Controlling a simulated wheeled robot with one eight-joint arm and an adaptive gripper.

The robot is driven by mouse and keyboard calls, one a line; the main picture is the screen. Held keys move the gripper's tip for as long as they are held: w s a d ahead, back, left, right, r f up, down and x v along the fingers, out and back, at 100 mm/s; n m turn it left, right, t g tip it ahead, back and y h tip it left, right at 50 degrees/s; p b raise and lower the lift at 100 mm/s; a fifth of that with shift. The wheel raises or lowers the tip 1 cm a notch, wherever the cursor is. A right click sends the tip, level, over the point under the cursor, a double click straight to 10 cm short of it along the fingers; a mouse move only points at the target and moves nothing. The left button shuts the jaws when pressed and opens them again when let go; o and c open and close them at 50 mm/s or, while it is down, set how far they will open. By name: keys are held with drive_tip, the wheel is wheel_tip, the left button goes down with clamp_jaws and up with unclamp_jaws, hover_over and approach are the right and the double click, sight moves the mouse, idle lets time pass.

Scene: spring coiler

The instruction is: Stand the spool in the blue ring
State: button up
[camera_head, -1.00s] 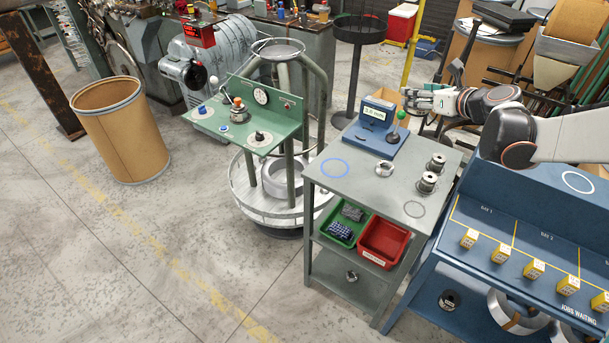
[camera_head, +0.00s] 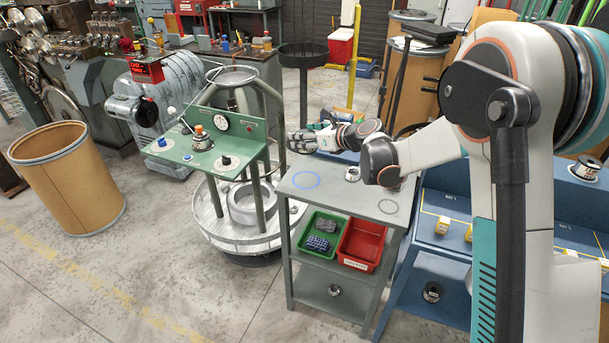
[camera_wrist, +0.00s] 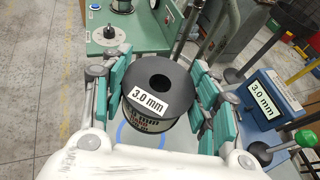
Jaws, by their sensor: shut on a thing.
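The spool (camera_wrist: 158,92) is dark, with a "3.0 mm" label on its top flange. In the wrist view it sits upright between the green-padded fingers of my gripper (camera_wrist: 160,98), which is shut on it. The blue ring (camera_head: 292,187) is a painted circle on the left of the grey cart top. Its arc also shows beside and below the spool in the wrist view (camera_wrist: 123,137). In the head view my gripper (camera_head: 304,142) is behind and above the ring, whose inside looks bare. I cannot make out the spool there.
A grey-green cart (camera_head: 338,192) carries a small metal part (camera_head: 352,174) and a grey circle (camera_head: 388,206). A blue gauge box (camera_wrist: 262,100) with a green-knobbed lever stands close by. The green control panel (camera_head: 215,150) is left of the cart, a blue bench (camera_head: 440,208) right.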

wheel_tip(320, 180, down, 12)
drive_tip(key=b, duration=0.4)
drive_tip(key=shift+f, duration=0.2)
drive_tip(key=shift+f, duration=0.1)
drive_tip(key=shift+f, duration=0.15)
drive_tip(key=o, duration=1.3)
drive_tip(key=shift+o, duration=0.2)
drive_tip(key=shift+r, duration=0.2)
